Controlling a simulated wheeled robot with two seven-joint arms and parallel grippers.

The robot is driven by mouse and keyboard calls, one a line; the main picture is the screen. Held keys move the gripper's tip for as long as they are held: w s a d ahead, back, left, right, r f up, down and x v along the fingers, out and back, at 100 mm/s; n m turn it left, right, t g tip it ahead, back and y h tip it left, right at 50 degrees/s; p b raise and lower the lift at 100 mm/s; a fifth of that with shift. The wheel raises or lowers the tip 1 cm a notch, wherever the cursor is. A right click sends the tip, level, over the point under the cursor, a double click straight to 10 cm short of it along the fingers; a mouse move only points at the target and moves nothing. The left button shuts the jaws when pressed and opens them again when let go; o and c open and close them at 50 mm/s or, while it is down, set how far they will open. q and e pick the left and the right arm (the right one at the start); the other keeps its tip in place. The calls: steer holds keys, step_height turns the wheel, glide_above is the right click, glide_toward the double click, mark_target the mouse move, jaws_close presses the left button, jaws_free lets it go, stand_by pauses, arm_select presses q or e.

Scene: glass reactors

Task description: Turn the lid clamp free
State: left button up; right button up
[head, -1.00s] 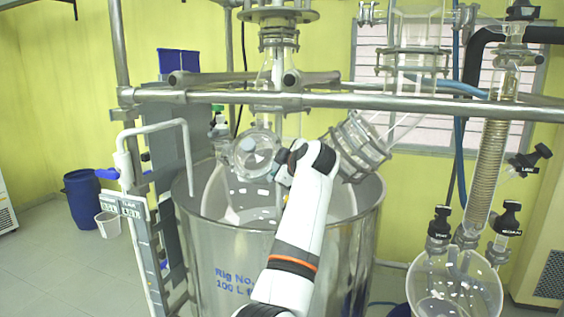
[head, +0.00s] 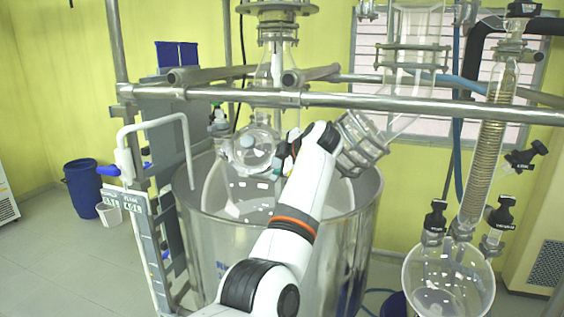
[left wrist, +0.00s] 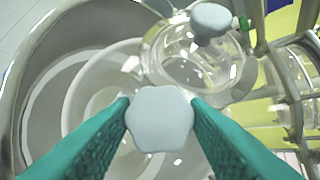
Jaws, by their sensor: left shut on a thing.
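My left gripper (left wrist: 160,108) has green fingers, shut on a pale grey six-sided knob (left wrist: 160,122), seen end-on in the left wrist view. Whether this knob belongs to the lid clamp cannot be told for sure. In the head view my left gripper (head: 284,163) is small and partly hidden by my white wrist, and the held knob is not clear there. A round glass port (head: 262,150) with another grey knob (head: 247,142) is just left of the gripper. That port and second knob (left wrist: 212,20) show beyond the fingers in the left wrist view. My right gripper is not in view.
A large steel vessel (head: 205,240) surrounds the glass reactor. A horizontal steel rail (head: 420,103) crosses above my wrist. A ribbed, clamped glass joint (head: 362,143) is close right of my wrist. A round flask (head: 445,285) hangs at the lower right. A blue drum (head: 82,190) stands left.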

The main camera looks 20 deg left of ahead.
arm_select(q)
steer(key=o, duration=1)
steer(key=shift+c, duration=0.2)
steer(key=shift+s+d+r+b, duration=0.1)
steer(key=shift+s+d+b, duration=0.15)
steer(key=shift+b, duration=0.1)
steer(key=b+v, duration=0.5)
steer(key=v, duration=0.6)
steer(key=shift+r, duration=0.2)
steer(key=shift+s, duration=0.1)
